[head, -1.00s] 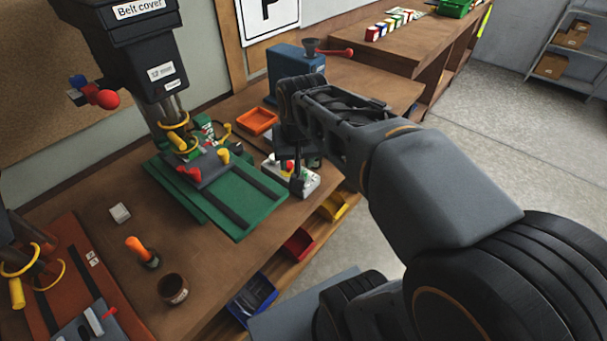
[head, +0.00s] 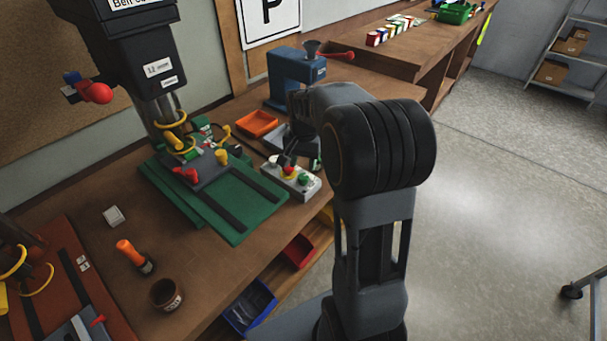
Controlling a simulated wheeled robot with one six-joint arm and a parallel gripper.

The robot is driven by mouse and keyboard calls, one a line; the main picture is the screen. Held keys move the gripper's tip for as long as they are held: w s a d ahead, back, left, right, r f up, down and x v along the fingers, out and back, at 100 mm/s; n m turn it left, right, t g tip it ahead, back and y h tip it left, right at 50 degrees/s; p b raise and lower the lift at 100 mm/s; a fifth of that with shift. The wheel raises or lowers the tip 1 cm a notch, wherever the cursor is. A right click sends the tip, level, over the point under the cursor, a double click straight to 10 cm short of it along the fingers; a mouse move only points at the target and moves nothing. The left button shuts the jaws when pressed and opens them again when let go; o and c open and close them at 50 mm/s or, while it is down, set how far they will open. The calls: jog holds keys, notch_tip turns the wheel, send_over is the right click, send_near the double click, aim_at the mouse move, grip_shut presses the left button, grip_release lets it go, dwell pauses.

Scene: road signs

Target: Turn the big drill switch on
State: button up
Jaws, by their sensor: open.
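The switch box (head: 308,189) is a pale grey box on the workbench beside the green base of the big drill (head: 235,205). A green knob (head: 304,179) shows on its right part, and a red button with yellow around it (head: 289,171) sits near its middle. The big drill stands upright with a dark head and red-tipped handles. My gripper (head: 286,161) is open, just above the red button. I cannot tell whether it touches the box. My arm hides part of the bench behind it.
An orange tray (head: 257,123) and a blue machine (head: 292,75) stand behind the box. An orange screwdriver (head: 132,254), a brown cup (head: 167,294) and a small white block (head: 113,215) are at the front left. Coloured bins (head: 250,304) hang under the bench edge.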

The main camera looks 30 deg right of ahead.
aim_at(303, 176)
jog(key=shift+f, duration=2.75)
jog(key=shift+c, duration=0.2)
jog(key=c, duration=0.6)
